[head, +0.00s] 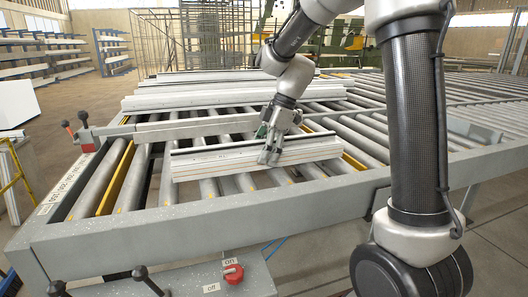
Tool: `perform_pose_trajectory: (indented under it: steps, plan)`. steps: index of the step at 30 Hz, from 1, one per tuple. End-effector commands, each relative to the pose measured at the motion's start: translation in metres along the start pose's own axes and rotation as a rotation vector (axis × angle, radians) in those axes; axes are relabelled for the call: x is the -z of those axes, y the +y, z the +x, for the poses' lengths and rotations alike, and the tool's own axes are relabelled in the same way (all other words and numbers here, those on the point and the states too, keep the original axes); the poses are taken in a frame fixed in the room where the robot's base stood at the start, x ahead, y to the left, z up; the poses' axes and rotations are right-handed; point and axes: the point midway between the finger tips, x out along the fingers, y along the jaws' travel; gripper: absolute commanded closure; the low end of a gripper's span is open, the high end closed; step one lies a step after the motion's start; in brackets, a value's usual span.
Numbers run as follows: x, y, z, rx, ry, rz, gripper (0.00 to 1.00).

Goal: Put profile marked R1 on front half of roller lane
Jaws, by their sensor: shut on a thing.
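My gripper (270,152) is shut on a white profile (215,168) with dark grooves along its length. The profile lies crosswise over the near part of the roller lane (225,215), seemingly on or just above the rollers. My gripper grasps it right of its middle. A marking on the profile is too small to read, so I cannot tell whether it is R1. More white profiles (200,98) lie crosswise farther back on the rollers.
A red switch (233,274) marked on and off is at the front. Yellow strips (116,178) run between rollers. Racks (40,55) stand at the back left.

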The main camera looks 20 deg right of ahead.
Motion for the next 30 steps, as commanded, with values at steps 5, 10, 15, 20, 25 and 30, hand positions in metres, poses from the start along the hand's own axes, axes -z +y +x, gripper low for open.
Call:
perform_pose_trajectory:
  steps: [5,10,15,20,25,30]
  plan:
    - [0.0,0.001,-0.001,-0.003,0.0,-0.001,0.83]
    - [0.0,0.0,0.001,-0.001,0.0,-0.001,0.27]
    - [0.0,0.0,0.001,-0.001,0.0,-0.001,0.16]
    - [0.0,0.0,0.001,-0.001,0.0,-0.001,0.16]
    - [0.0,0.001,-0.006,-0.004,0.0,-0.001,0.16]
    - [0.0,0.001,-0.036,-0.006,0.0,-0.001,0.16]
